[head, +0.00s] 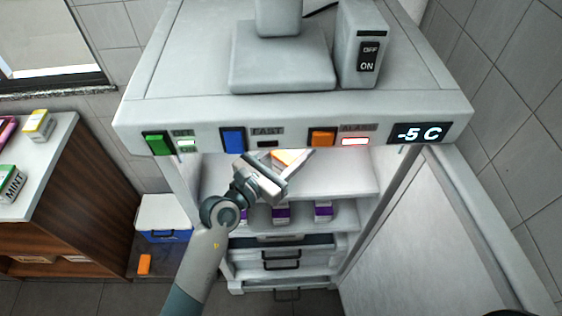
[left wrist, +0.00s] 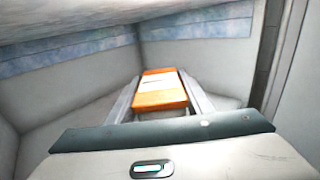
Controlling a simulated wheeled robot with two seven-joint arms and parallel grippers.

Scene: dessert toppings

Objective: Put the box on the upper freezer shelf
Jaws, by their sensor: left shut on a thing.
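An orange box with a white band (left wrist: 165,90) is between the two fingers of my left gripper (left wrist: 160,100) in the left wrist view. In the head view my left gripper (head: 292,168) reaches into the open freezer at the upper shelf (head: 345,178), and part of the orange box (head: 287,157) shows beyond the gripper's body. The gripper is shut on the box. Whether the box touches the shelf cannot be told. My right gripper is not in view.
Purple and white boxes (head: 322,211) stand on the shelf below. The freezer door (head: 440,235) is open at the right. The control panel (head: 290,139) edges the opening above; its display reads -5 C. A counter (head: 45,150) stands left, with a blue cooler (head: 163,217) beside it.

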